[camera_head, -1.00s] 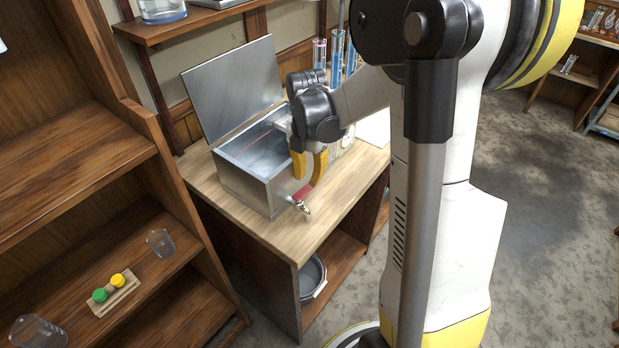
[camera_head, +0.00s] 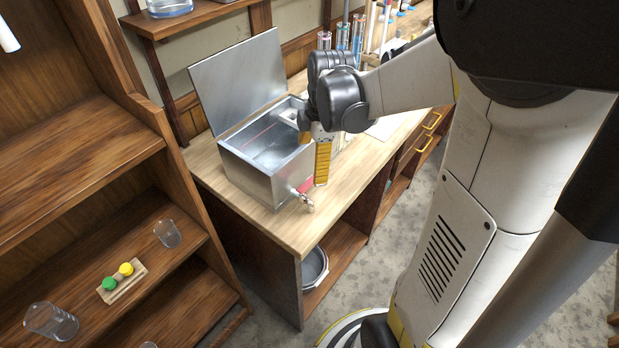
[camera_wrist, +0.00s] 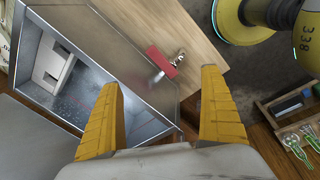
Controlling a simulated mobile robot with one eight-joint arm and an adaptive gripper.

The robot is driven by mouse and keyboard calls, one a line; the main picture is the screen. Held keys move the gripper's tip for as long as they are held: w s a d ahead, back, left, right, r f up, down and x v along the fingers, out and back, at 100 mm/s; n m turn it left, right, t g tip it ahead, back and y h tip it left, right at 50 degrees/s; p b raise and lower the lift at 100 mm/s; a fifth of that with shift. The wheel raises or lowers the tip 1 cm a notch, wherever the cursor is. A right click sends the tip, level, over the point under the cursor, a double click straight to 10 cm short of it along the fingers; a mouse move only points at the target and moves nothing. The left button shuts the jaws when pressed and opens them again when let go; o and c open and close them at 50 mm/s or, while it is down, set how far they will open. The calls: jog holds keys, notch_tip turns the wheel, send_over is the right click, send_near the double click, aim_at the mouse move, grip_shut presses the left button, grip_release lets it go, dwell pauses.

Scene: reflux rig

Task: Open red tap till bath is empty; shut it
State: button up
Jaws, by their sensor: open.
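The metal bath (camera_head: 248,183) stands on the wooden bench with its lid (camera_head: 240,78) raised. A red line shows on its inner wall; I cannot tell its water level. The tap with the red handle (camera_head: 307,186) is low on the bath's front wall; its metal spout points outward over the bench edge. My gripper (camera_head: 318,163) is beside the bath's front right corner, above the tap. In the wrist view the red handle (camera_wrist: 160,62) appears beyond and between the open, empty yellow fingers (camera_wrist: 161,80), apart from them. The bath (camera_wrist: 140,68) fills the left there.
A round grey vessel (camera_head: 314,268) sits on the shelf under the bench, below the tap. Glass tubes (camera_head: 342,36) stand behind my gripper. A shelf at left holds beakers (camera_head: 167,234) and a block with green and yellow caps (camera_head: 122,280). The bench front is clear.

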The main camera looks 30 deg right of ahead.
aim_at(309, 183)
jog(key=f+m+b, duration=0.1)
jog(key=f+m, duration=0.1)
jog(key=m, duration=0.2)
jog(key=f+m+t+b, duration=0.1)
jog(key=f+m+b, duration=0.1)
jog(key=f+m, duration=0.1)
jog(key=f+m+t+b, duration=0.1)
jog(key=f+m+b, duration=0.1)
jog(key=f+m, duration=0.1)
jog(key=shift+w+a+f+m+y, duration=0.1)
jog(key=shift+w+f+m+y, duration=0.15)
jog(key=shift+m, duration=0.55)
jog(key=c, duration=1.2)
